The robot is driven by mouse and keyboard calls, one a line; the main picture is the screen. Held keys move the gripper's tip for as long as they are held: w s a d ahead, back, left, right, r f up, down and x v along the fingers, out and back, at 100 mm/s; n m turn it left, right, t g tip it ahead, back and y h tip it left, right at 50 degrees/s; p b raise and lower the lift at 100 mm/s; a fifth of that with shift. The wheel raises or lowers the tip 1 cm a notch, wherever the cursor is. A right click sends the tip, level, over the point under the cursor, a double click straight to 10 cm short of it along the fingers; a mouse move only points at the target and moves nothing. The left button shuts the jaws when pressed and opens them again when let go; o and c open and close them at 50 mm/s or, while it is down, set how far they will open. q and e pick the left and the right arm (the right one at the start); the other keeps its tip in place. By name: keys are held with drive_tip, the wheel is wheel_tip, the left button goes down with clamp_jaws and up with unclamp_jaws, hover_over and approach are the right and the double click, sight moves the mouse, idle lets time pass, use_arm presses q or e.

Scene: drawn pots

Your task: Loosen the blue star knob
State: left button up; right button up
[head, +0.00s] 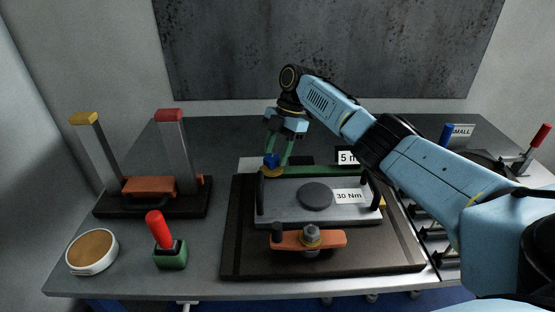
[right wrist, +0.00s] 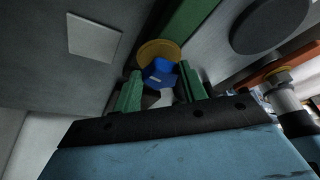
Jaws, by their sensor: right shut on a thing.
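The blue star knob (head: 270,160) sits on a round brass-coloured base (head: 272,172) at the left end of a green bar (head: 325,171), behind the grey block on the dark plate. My right gripper (head: 276,158) reaches down over it from behind. In the right wrist view the blue knob (right wrist: 160,72) is between the two green fingers of my right gripper (right wrist: 160,85), in front of the brass disc (right wrist: 158,50). The gripper is shut on the knob. Part of the knob is hidden by the fingers. My left gripper does not show.
A grey block (head: 290,208) labelled 30 Nm stands on a dark plate (head: 240,250), with an orange bar (head: 330,238) and hex nut in front. At left are a two-post stand (head: 110,207), a red-handled green block (head: 171,258) and a round dish (head: 92,250). A red-handled lever (head: 540,136) stands far right.

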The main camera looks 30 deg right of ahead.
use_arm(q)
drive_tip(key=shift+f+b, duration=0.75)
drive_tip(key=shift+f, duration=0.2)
use_arm(e)
drive_tip(key=shift+w+n+g, duration=0.1)
drive_tip(key=shift+n+g, duration=0.3)
drive_tip(key=shift+n, duration=0.5)
drive_tip(key=o, duration=1)
